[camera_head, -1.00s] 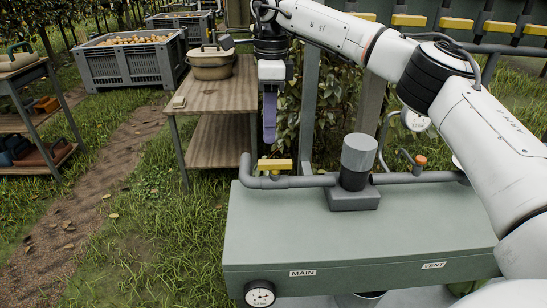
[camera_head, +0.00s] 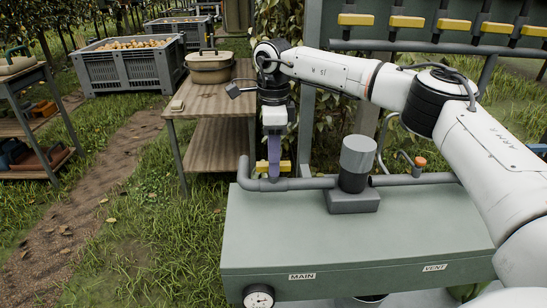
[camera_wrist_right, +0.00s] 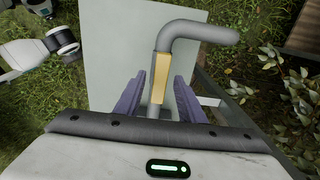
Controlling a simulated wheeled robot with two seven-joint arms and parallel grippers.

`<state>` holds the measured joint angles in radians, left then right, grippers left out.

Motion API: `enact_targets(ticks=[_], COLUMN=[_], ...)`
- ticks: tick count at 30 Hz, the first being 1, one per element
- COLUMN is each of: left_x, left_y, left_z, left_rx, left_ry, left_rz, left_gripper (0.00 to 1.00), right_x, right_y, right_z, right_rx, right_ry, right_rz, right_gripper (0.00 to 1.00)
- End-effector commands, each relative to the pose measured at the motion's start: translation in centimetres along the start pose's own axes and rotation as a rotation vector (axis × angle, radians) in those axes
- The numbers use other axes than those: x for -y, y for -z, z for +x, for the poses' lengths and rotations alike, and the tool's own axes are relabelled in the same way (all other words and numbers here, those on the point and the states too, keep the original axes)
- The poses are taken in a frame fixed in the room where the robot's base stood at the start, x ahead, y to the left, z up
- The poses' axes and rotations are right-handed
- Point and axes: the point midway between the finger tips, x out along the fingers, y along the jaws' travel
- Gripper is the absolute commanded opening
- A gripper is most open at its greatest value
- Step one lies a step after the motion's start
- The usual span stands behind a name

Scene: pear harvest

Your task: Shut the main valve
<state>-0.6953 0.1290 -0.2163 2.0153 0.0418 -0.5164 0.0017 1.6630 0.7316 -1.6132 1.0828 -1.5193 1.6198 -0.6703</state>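The main valve's yellow handle (camera_head: 286,167) sits on the grey pipe (camera_head: 306,183) at the left end of the green cabinet, above the MAIN label (camera_head: 302,276). My right gripper (camera_head: 274,170) is down at the handle, its purple fingers pointing down and partly covering it. In the right wrist view the yellow handle (camera_wrist_right: 161,78) lies between the two fingers (camera_wrist_right: 158,88). The fingers are open, one on each side, with a visible gap to the handle. My left gripper is not in view.
The green cabinet (camera_head: 330,235) carries a grey cylinder (camera_head: 357,155) right of the handle, a VENT label (camera_head: 434,267) and a gauge (camera_head: 258,297). A wooden table (camera_head: 215,98) with a basket (camera_head: 209,67) stands behind left. Grass and a path lie left.

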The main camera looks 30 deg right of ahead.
Motion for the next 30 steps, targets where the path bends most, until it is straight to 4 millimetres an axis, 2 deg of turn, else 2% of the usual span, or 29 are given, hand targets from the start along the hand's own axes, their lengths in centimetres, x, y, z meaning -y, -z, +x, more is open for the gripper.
enact_targets(ticks=[3,9,10,20,30], left_x=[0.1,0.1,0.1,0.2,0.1], left_y=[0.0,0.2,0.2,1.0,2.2], left_z=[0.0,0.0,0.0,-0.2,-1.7], left_rx=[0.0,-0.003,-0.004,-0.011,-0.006], left_ry=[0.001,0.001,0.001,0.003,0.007], left_rz=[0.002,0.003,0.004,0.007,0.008], left_gripper=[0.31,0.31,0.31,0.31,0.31], right_x=[0.0,0.0,0.0,0.0,0.0], right_y=[0.0,0.0,0.0,0.0,0.0], right_z=[0.0,0.0,0.0,-0.1,-0.4], right_rx=[0.0,0.0,0.0,0.0,-0.002], right_ry=[0.0,0.0,0.0,-0.002,-0.003], right_rz=[0.0,0.0,0.0,0.039,0.261], right_gripper=[0.36,0.02,0.0,0.0,0.0])
